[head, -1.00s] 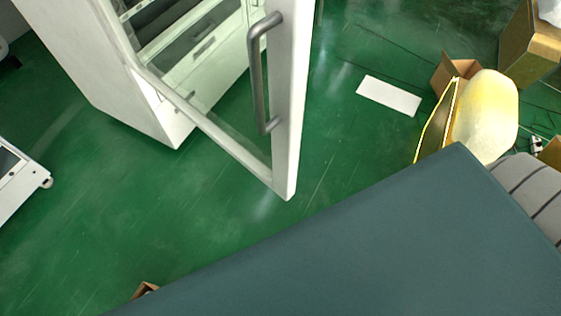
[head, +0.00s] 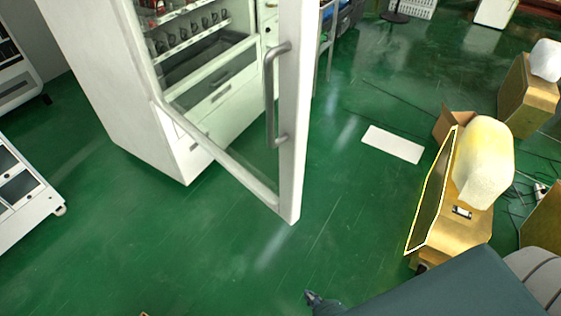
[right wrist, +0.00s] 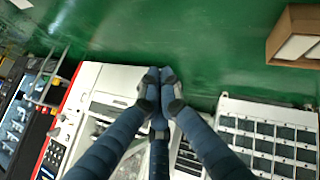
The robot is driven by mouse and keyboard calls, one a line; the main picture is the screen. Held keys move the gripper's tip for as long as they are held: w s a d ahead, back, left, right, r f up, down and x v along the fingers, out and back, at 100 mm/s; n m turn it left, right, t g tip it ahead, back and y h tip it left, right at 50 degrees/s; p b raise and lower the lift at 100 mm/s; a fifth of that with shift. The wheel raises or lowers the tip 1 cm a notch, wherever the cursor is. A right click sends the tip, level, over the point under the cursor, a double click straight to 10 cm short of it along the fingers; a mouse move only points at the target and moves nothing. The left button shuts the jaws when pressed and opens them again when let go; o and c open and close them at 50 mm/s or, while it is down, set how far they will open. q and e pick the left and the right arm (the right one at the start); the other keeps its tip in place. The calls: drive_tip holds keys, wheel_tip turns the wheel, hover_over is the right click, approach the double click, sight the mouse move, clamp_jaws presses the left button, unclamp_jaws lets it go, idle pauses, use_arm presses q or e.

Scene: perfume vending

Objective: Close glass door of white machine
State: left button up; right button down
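The white machine (head: 118,98) stands at the upper left of the head view. Its glass door stands open, swung out toward the front right. The door's white frame (head: 293,150) and grey vertical handle (head: 270,95) are in clear view. The top of the door is cut off. My right gripper (head: 312,296) is small at the bottom edge of the head view, below the door's lower corner and apart from it. In the right wrist view its fingertips (right wrist: 160,76) are together with nothing seen between them. My left gripper is out of view.
A yellow-brown cabinet (head: 478,228) with a pale bag on top stands at the right. A white flat panel (head: 392,144) lies on the green floor. Another white machine (head: 28,195) is at the left edge. The floor before the door is clear.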

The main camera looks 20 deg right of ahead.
sight(280, 159)
drive_tip(key=w+a+r+n+t+y, duration=0.1)
drive_tip(key=w+a+r+n+t, duration=0.15)
drive_tip(key=r, duration=1.25)
drive_tip(key=w+a+r+n+t+y, duration=0.15)
drive_tip(key=r+n+t, duration=0.25)
drive_tip(key=r, duration=1.1)
drive_tip(key=w+a+r+n+t, duration=0.1)
drive_tip(key=w+r+n+t, duration=0.2)
drive_tip(key=r, duration=1.2)
use_arm(q)
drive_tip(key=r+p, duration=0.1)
drive_tip(key=p, duration=0.1)
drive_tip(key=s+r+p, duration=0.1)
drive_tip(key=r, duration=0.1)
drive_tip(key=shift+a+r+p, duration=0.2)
drive_tip(key=shift+p, duration=0.15)
use_arm(e)
drive_tip(key=shift+m+g, duration=0.25)
drive_tip(key=w, duration=0.4)
drive_tip(key=w+d, duration=0.1)
drive_tip(key=w, duration=0.3)
drive_tip(key=w+d, duration=0.1)
drive_tip(key=w, duration=0.2)
drive_tip(key=shift+w+f, duration=0.2)
drive_tip(key=shift+w, duration=0.2)
drive_tip(key=shift+d, duration=0.1)
